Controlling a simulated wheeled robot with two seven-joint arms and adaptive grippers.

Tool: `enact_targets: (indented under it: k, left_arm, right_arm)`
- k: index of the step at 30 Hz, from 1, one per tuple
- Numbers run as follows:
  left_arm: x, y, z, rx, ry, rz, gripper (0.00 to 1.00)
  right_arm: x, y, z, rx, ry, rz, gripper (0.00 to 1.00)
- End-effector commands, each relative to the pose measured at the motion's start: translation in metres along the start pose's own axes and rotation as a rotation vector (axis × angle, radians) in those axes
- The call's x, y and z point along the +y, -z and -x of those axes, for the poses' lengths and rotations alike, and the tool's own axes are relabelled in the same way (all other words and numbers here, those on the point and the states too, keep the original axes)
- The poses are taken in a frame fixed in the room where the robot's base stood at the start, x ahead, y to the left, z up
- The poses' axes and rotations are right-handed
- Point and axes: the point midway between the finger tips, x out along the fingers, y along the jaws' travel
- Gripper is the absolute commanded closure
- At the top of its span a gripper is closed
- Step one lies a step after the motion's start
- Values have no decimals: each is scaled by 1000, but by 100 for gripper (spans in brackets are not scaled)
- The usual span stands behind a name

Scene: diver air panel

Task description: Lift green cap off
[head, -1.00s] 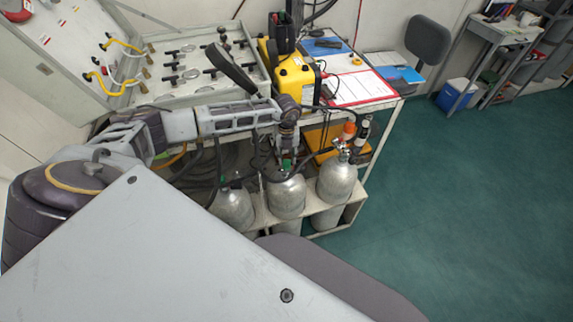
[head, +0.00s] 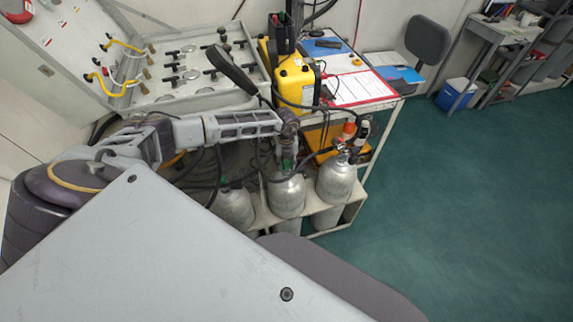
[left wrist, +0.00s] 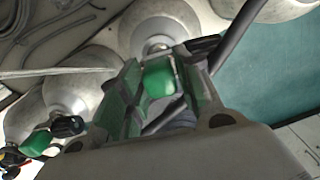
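The green cap (left wrist: 159,78) sits on top of the valve of the middle grey cylinder (head: 287,197). My left gripper (head: 287,163) points down over that cylinder. In the left wrist view, its two fingers (left wrist: 160,88) stand apart on either side of the cap, very close to it; I cannot tell whether they touch it. In the head view, the gripper mostly hides this cap. My right gripper is not in view.
The left cylinder (head: 235,207) has another green-topped valve (left wrist: 36,143). The right cylinder (head: 335,182) carries a valve with a hose and an orange part (head: 348,130). Black hoses (head: 207,165) run close by. A yellow case (head: 295,85) stands behind on the table.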

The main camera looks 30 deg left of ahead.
Motion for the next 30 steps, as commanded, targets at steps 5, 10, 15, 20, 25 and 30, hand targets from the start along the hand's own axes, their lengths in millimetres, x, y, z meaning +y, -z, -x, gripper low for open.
enact_targets:
  k: [5,10,15,20,25,30]
  left_arm:
    - [0,0,-2,0,0,-1,66]
    - [0,0,-2,0,0,-1,66]
    - [0,0,-2,0,0,-1,67]
    - [0,0,-2,0,0,-1,81]
    - [0,0,-2,0,0,-1,82]
    - [0,0,-1,0,0,-1,82]
  right_arm:
    - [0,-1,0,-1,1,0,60]
    - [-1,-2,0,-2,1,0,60]
    - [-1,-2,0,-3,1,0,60]
    - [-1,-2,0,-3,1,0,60]
    - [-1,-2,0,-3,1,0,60]
    - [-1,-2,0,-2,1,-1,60]
